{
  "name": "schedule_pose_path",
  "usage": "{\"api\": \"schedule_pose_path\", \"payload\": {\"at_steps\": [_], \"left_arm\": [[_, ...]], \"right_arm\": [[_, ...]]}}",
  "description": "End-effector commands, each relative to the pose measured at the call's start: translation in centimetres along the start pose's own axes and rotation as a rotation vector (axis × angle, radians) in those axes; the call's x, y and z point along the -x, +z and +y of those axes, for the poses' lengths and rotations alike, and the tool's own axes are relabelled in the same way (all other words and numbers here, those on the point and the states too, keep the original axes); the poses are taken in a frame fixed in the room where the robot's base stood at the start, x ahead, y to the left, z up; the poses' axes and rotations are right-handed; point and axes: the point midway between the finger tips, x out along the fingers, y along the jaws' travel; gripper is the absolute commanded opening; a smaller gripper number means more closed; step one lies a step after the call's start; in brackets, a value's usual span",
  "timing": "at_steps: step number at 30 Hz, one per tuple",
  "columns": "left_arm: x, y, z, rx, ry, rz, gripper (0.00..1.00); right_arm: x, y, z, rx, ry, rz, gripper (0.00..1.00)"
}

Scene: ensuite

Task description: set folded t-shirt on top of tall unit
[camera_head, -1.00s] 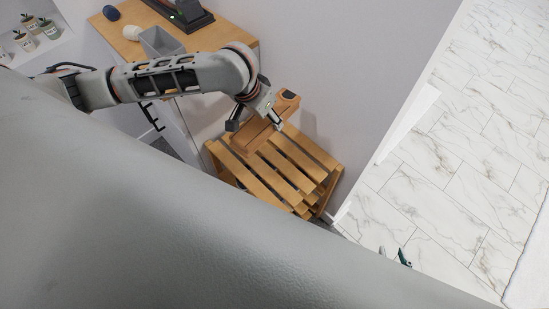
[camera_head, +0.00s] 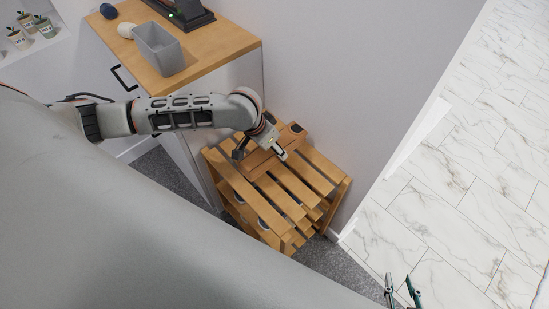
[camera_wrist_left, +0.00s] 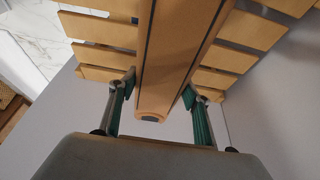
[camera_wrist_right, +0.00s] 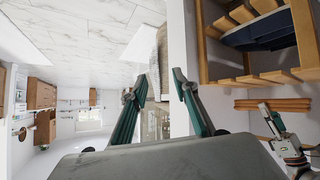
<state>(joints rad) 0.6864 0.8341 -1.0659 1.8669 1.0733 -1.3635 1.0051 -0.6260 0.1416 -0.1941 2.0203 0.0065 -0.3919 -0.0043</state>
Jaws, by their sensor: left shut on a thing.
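My left gripper (camera_head: 262,150) is shut on a long orange-brown object (camera_head: 275,148) over the slatted wooden rack. The object shows between its fingers in the left wrist view (camera_wrist_left: 168,70); whether it touches the slats I cannot tell. A dark blue folded cloth (camera_wrist_right: 262,30), possibly the t-shirt, lies on a shelf of the rack in the right wrist view. My right gripper (camera_head: 402,290) is open and empty at the bottom edge, and also shows in the right wrist view (camera_wrist_right: 158,85). A white unit with a wooden top (camera_head: 215,45) stands behind the rack; whether it is the tall unit is unclear.
The slatted rack (camera_head: 318,178) stands against the wall. A grey bin (camera_head: 160,48), a white rounded thing (camera_head: 126,30) and a dark device (camera_head: 185,12) stand on the wooden top. Marble-tiled floor (camera_head: 440,215) at the right is clear.

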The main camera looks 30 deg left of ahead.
Motion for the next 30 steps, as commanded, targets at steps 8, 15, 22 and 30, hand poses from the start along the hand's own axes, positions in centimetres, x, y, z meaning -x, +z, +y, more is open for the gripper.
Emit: {"api": "schedule_pose_path", "payload": {"at_steps": [8,15,22,30], "left_arm": [[-2.3,1.0,0.1,0.001,0.001,-0.003,0.23],[-5.6,2.5,0.1,0.001,0.001,-0.004,0.23],[-5.5,2.2,0.0,0.0,-0.001,0.002,0.23],[-5.7,2.3,0.0,0.0,-0.001,0.001,0.65]], "right_arm": [[-0.5,0.4,0.0,0.005,0.001,0.001,0.29],[-0.8,2.3,-0.5,0.016,-0.003,-0.026,0.29],[-0.7,1.5,-0.2,0.018,0.002,-0.014,0.29],[-0.6,1.2,-0.1,0.015,0.003,-0.007,0.29]]}}
